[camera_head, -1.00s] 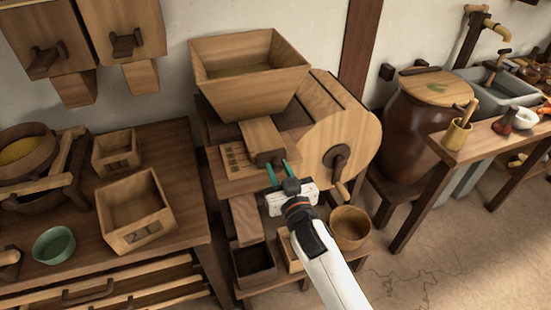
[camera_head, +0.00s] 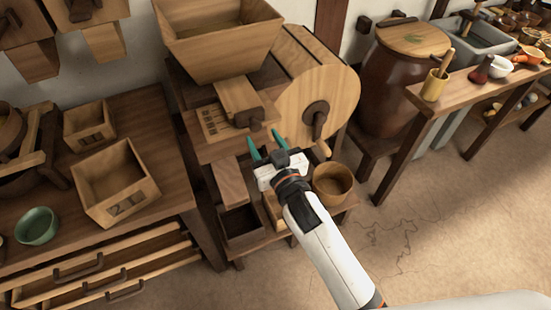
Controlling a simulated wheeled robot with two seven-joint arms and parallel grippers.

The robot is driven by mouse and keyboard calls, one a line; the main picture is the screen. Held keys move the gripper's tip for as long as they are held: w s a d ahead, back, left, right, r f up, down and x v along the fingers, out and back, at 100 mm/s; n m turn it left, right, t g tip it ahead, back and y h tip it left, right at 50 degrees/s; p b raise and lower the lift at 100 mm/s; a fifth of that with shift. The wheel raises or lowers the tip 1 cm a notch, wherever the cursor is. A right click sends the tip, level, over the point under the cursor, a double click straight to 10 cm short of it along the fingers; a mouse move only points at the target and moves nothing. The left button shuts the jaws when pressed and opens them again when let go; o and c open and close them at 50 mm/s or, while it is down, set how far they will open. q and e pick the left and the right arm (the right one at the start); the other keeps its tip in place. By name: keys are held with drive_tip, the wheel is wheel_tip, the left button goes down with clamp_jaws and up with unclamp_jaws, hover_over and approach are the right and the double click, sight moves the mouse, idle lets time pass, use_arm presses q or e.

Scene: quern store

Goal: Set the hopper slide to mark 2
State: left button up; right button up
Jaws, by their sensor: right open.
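The hopper (camera_head: 218,42) is a large wooden trough on top of the wooden mill. The slide (camera_head: 238,96) is a wooden board sticking out below it, with a dark knob (camera_head: 250,119) at its front end. A plate with dark marks (camera_head: 209,121) lies at its left; I cannot read which mark the slide is at. My right gripper (camera_head: 265,142) has teal fingers spread apart, with nothing between them. Its fingertips are just below and right of the knob, seemingly apart from it. My left gripper is not in view.
A round wooden wheel with a crank (camera_head: 316,112) stands close right of the slide. A round wooden bowl (camera_head: 333,182) and a dark bin (camera_head: 240,222) sit below. A table with wooden boxes (camera_head: 115,182) is at left. The floor at right is clear.

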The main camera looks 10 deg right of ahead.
drive_tip(key=v, duration=0.7)
drive_tip(key=shift+s, duration=0.3)
drive_tip(key=shift+d, duration=0.1)
drive_tip(key=s+d+f+g+h+p, duration=0.1)
drive_tip(key=s+d+f+g, duration=0.15)
drive_tip(key=f, duration=0.95)
drive_tip(key=s+d+f+g+h, duration=0.1)
drive_tip(key=s+d+f+g, duration=0.15)
drive_tip(key=f, duration=0.85)
drive_tip(key=s+d+f+g+h+p, duration=0.15)
drive_tip(key=s+f+g, duration=0.25)
drive_tip(key=f, duration=0.8)
drive_tip(key=s+d+f+g, duration=0.2)
drive_tip(key=s+d+f, duration=0.2)
drive_tip(key=s, duration=0.5)
drive_tip(key=s+d+f+g+h, duration=0.1)
drive_tip(key=s+d+f+g, duration=0.1)
drive_tip(key=s+d+f, duration=0.2)
drive_tip(key=s+d+f+m+g+h+p, duration=0.1)
drive_tip(key=s+d+f+g, duration=0.2)
drive_tip(key=s+f, duration=0.5)
drive_tip(key=s+d, duration=0.1)
drive_tip(key=s, duration=0.6)
drive_tip(key=shift+s+f, duration=0.15)
drive_tip(key=shift+f, duration=0.1)
